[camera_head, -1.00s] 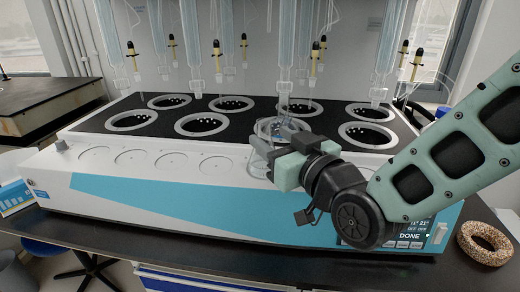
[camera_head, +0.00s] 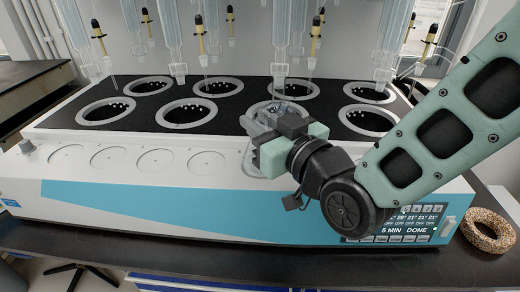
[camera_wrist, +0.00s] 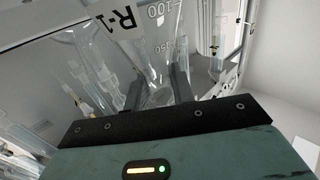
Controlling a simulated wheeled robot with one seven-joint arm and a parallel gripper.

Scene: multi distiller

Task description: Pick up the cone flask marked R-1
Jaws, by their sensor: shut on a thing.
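In the head view the flask (camera_head: 249,158) is a faint clear shape at the front edge of the white and blue distiller (camera_head: 110,190). My gripper (camera_head: 270,132) is shut on the flask. In the wrist view its two dark fingers (camera_wrist: 158,88) stand on either side of the glass. I cannot tell whether the flask's base touches the distiller.
The distiller's black top has several ringed wells (camera_head: 186,112). Glass columns (camera_head: 281,35) and yellow-and-black droppers (camera_head: 204,40) hang above them. Shallow round marks (camera_head: 156,161) line the white front ledge. A speckled ring (camera_head: 486,231) lies on the dark bench at right.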

